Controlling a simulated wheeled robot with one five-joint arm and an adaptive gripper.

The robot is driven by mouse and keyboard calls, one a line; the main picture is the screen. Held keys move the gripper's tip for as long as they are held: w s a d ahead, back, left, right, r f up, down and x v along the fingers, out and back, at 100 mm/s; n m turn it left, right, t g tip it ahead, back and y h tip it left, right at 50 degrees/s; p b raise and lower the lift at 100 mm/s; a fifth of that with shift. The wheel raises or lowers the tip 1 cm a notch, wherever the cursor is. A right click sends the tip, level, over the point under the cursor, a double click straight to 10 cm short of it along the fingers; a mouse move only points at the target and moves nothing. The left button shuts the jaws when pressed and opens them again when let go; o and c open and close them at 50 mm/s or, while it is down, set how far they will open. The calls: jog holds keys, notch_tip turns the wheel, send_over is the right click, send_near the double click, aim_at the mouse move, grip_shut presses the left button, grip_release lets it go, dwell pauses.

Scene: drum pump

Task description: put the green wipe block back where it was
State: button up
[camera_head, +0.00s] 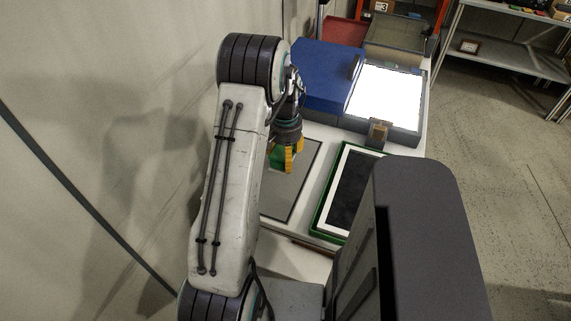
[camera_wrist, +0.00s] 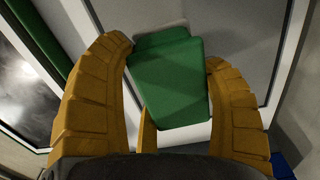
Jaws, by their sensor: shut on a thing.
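The green wipe block (camera_wrist: 168,82) is between the two yellow fingers of my gripper (camera_wrist: 170,75) in the wrist view. My gripper is shut on it. In the head view, my gripper (camera_head: 287,160) points down over a grey mat (camera_head: 303,180), and a bit of the green block (camera_head: 276,157) shows beside the fingers. The mat also shows behind the block in the wrist view (camera_wrist: 235,30). I cannot tell whether the block touches the mat.
A green-edged frame (camera_head: 318,222) with a white border and dark centre lies right of the mat. Behind stand a blue box (camera_head: 322,75) and a lit white panel (camera_head: 385,95), with a small brown block (camera_head: 378,133) at its front. Shelving (camera_head: 510,60) is at the far right.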

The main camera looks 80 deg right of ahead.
jog(key=shift+f, duration=2.05)
jog(key=o, duration=1.3)
jog(key=shift+r+p, duration=0.1)
jog(key=shift+p, duration=0.2)
notch_tip(320, 180, up, 12)
jog(key=shift+a+f, duration=0.1)
